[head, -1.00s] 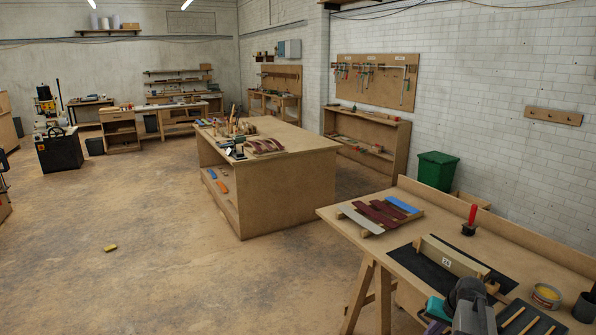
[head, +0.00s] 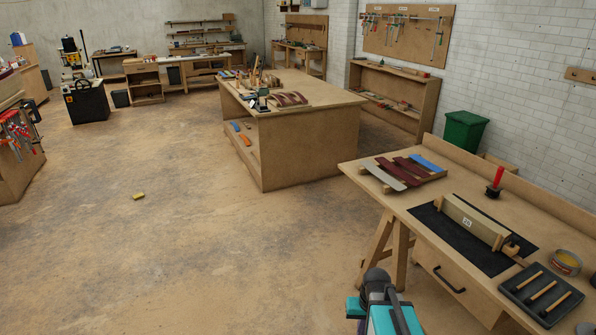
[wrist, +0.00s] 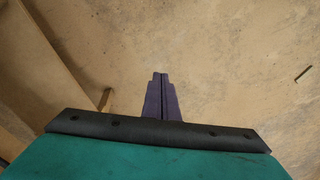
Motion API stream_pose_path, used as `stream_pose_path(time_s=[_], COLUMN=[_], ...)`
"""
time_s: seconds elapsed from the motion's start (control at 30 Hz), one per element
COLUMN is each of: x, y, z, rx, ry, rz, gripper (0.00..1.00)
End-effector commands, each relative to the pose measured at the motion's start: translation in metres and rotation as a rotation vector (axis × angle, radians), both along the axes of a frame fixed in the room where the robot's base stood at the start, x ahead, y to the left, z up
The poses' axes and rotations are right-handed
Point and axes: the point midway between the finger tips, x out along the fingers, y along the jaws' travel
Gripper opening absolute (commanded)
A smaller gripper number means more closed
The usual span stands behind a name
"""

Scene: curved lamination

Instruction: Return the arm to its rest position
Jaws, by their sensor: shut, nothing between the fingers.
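My gripper (wrist: 160,80) shows in the wrist view with its two purple fingers pressed together and nothing between them. It points at the bare, dusty floor. In the head view my arm's grey and teal end (head: 382,305) is at the bottom, left of the front workbench (head: 400,215) and over open floor. The gripper fingers are mostly hidden there behind the arm's end. The arm touches nothing that I can see.
The bench holds a long block (head: 470,222) on a black mat, coloured strips (head: 405,172), a red-handled tool (head: 497,180) and a black tray (head: 518,290). A central island (head: 310,150) stands beyond. A yellow item (head: 138,196) lies on the wide clear floor.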

Motion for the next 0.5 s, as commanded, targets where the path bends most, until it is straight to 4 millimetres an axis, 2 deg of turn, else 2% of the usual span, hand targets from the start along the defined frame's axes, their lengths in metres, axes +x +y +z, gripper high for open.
stream_pose_path(time_s=[0.1,0.27,0.5], x=[-0.011,-0.023,-0.047], y=[0.017,0.033,0.033], z=[-0.007,-0.013,-0.041], rx=[-0.015,-0.033,-0.032], ry=[0.013,0.025,0.083], rz=[0.036,0.073,0.074], gripper=[0.0,0.0,0.0])
